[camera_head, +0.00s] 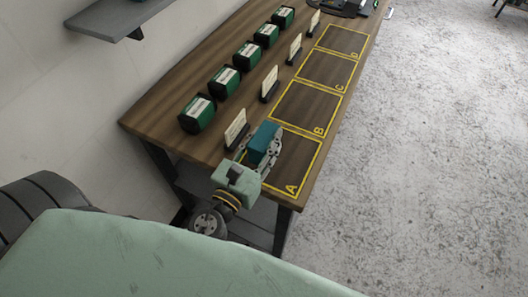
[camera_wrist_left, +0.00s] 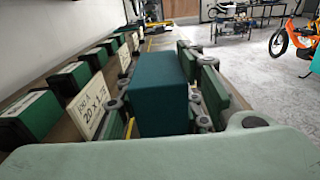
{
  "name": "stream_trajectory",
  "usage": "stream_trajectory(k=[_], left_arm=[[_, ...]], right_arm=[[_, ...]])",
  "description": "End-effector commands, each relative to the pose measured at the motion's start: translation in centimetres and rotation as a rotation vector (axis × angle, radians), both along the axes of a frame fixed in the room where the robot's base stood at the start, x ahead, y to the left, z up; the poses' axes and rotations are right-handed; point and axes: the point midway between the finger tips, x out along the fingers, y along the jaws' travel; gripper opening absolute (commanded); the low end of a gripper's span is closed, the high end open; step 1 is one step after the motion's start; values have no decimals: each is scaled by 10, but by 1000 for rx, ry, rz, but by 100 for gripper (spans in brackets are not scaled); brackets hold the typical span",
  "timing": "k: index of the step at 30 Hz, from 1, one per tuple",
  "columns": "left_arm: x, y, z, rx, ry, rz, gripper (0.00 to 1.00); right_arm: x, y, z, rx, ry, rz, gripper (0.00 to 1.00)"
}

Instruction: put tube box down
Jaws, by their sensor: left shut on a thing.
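The tube box (camera_head: 264,141) is a teal block at the near end of the wooden table (camera_head: 165,99). It is between the fingers of my left gripper (camera_head: 262,150), which is shut on it. It also shows in the left wrist view (camera_wrist_left: 160,92), with finger pads on both sides. The box is over or on the left edge of the yellow-outlined area A (camera_head: 296,165); I cannot tell whether its underside touches the table. My right gripper is not in view.
Areas B (camera_head: 305,105), C (camera_head: 325,70) and another beyond are empty. Several green boxes (camera_head: 197,114) line the table's wall side. Upright label cards (camera_head: 236,129) stand between them and the areas, one close to my left gripper. Open floor (camera_head: 430,150) lies to the right.

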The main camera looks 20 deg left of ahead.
Motion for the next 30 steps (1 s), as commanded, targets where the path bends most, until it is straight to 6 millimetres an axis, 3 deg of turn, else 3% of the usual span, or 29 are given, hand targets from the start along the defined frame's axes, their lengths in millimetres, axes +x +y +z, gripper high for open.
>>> stream_trajectory(k=[3,7,20,21,26,30], left_arm=[[0,0,-23,1,2,0,4],[0,0,-37,2,1,0,4],[0,0,-42,0,0,1,4],[0,0,-41,0,1,1,38],[0,0,-41,0,1,1,52],[0,0,-41,0,1,1,53]], right_arm=[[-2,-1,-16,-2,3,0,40],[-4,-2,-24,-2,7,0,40],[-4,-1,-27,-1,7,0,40],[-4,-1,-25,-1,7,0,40],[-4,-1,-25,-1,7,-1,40],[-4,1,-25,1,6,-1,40]])
